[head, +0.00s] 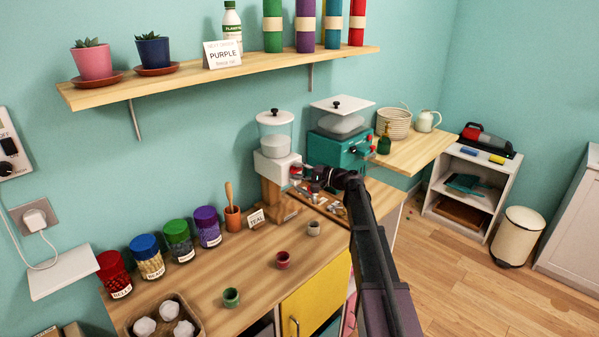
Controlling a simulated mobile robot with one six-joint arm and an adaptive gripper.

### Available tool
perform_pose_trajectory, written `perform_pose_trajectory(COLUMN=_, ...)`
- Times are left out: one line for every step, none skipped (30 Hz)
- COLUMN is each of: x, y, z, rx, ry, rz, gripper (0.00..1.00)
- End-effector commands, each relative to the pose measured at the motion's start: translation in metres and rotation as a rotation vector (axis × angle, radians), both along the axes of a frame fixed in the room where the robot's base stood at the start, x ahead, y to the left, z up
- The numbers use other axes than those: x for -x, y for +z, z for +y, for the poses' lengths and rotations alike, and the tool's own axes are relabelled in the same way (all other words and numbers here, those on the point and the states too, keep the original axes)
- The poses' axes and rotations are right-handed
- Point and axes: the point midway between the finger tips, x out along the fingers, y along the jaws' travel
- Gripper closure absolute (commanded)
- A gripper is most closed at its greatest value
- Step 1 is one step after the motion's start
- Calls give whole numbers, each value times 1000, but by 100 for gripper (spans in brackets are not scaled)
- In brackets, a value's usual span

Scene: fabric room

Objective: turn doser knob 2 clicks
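A white dispenser (273,166) with a clear lidded jar of pale powder (275,135) stands on a wooden block against the wall. A teal machine (335,150) with a clear hopper stands to its right and has a small red knob (371,134) on its side. My gripper (302,172) is at the right front of the white dispenser, by a small red part there. I cannot tell whether it touches the dispenser. The fingers are small and dark in this view, so their opening is unclear. The arm hides part of the counter and the teal machine's lower front.
The wooden counter (205,272) carries several colored jars, a mortar with pestle (232,216), a "TEAL" card (256,218), and green (231,297), red (283,260) and grey (314,228) cups. A shelf (225,72) overhangs the left. Floor at right is open.

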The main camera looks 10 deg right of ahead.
Motion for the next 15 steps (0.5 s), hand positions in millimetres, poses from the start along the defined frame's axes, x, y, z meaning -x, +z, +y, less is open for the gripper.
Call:
perform_pose_trajectory(x=0, y=0, z=0, rx=0, ry=-1, rz=0, gripper=53)
perform_pose_trajectory(x=0, y=0, z=-1, rx=0, ry=-1, rz=0, gripper=53)
perform_pose_trajectory(x=0, y=0, z=-1, rx=0, ry=-1, rz=0, gripper=53)
perform_pose_trajectory(x=0, y=0, z=-1, rx=0, ry=-1, rz=0, gripper=53)
perform_pose_trajectory(x=0, y=0, z=-1, rx=1, ry=-1, rz=-1, gripper=53)
perform_pose_trajectory(x=0, y=0, z=-1, rx=1, ry=-1, rz=-1, gripper=53)
perform_pose_trajectory(x=0, y=0, z=-1, rx=1, ry=-1, rz=-1, gripper=53)
perform_pose_trajectory(x=1, y=0, z=-1, rx=1, ry=-1, rz=-1, gripper=53)
perform_pose_trajectory(x=1, y=0, z=-2, rx=1, ry=-1, rz=-1, gripper=53)
perform_pose_trajectory(x=1, y=0, z=-3, rx=1, ry=-2, rz=-1, gripper=53)
perform_pose_trajectory(x=2, y=0, z=-4, rx=1, ry=-2, rz=-1, gripper=53)
perform_pose_trajectory(x=3, y=0, z=-5, rx=1, ry=-2, rz=-1, gripper=53)
perform_pose_trajectory(x=4, y=0, z=-7, rx=1, ry=-2, rz=-1, gripper=53)
perform_pose_trajectory(x=5, y=0, z=-9, rx=1, ry=-3, rz=-1, gripper=53)
perform_pose_trajectory(x=7, y=0, z=-12, rx=1, ry=-3, rz=-1, gripper=53)
